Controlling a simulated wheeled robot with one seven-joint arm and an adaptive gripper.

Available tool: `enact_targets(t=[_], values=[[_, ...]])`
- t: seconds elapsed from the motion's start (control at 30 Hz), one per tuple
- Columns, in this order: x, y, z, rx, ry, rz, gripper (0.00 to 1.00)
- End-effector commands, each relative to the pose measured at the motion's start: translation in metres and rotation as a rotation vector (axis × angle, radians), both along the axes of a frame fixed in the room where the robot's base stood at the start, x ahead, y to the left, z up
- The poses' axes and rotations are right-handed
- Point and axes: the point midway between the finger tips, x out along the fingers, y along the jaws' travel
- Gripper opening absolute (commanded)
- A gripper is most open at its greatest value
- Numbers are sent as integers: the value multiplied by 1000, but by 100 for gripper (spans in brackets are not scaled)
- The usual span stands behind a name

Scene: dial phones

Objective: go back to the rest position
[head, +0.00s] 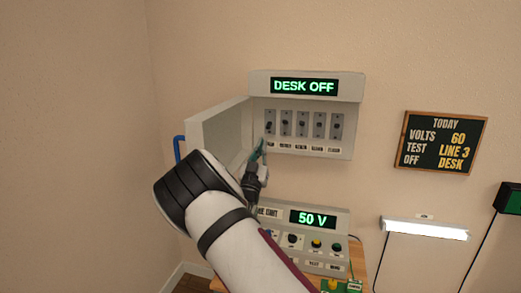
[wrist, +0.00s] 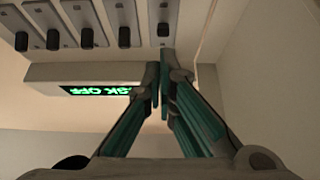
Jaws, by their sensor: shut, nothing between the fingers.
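My gripper (head: 262,145) is shut and empty, just below the leftmost switch (head: 270,126) of the wall box (head: 305,94). In the wrist view its teal fingers (wrist: 160,78) meet at the tips, close to a dark switch knob (wrist: 163,30). I cannot tell whether they touch it. The wall box has a row of several switches with labels beneath and a green display (head: 304,87) reading DESK OFF. Its door (head: 217,137) stands open to the left. My arm covers part of the lower console.
A console (head: 325,246) with a 50 V display and knobs stands on a wooden desk (head: 358,262) below the box. A notice board (head: 443,142) and a lit lamp (head: 425,229) hang at right. The door's blue handle (head: 179,149) is beside my arm. The left wall is bare.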

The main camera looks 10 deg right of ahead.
Motion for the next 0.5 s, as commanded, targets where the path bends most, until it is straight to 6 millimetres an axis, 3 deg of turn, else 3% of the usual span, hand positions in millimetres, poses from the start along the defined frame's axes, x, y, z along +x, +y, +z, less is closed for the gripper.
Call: enact_targets(t=[0.37, 0.5], values=[[0, -2, 1, 5, 4, -1, 0], [3, -18, 5, 73, 66, -5, 0]])
